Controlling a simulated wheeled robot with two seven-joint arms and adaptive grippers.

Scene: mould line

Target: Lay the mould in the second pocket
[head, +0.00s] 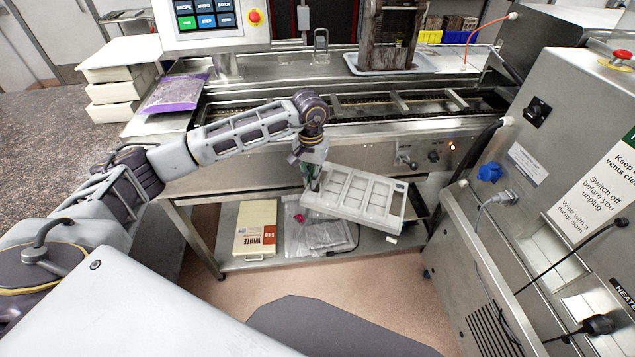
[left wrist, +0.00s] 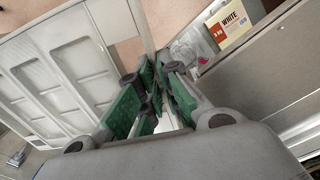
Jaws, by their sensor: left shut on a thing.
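The mould (head: 357,192), a pale tray with several rectangular cavities, hangs tilted in front of the steel line. My left gripper (head: 313,180) is shut on its left end. In the left wrist view the mould (left wrist: 62,88) fills the left side, and its edge lies at the green finger pads (left wrist: 153,88). The conveyor line (head: 370,107) runs behind and above the mould, with crossbars dividing it into pockets. The mould is outside the pockets, lower than the line. My forearm hides part of the line's left stretch. My right gripper is out of view.
A steel cabinet (head: 520,220) with plugs and cables stands close on the right. A purple bag (head: 176,93) and stacked pale trays (head: 120,75) are at the left. A White box (head: 257,226) lies on the lower shelf. A control panel (head: 210,22) stands behind.

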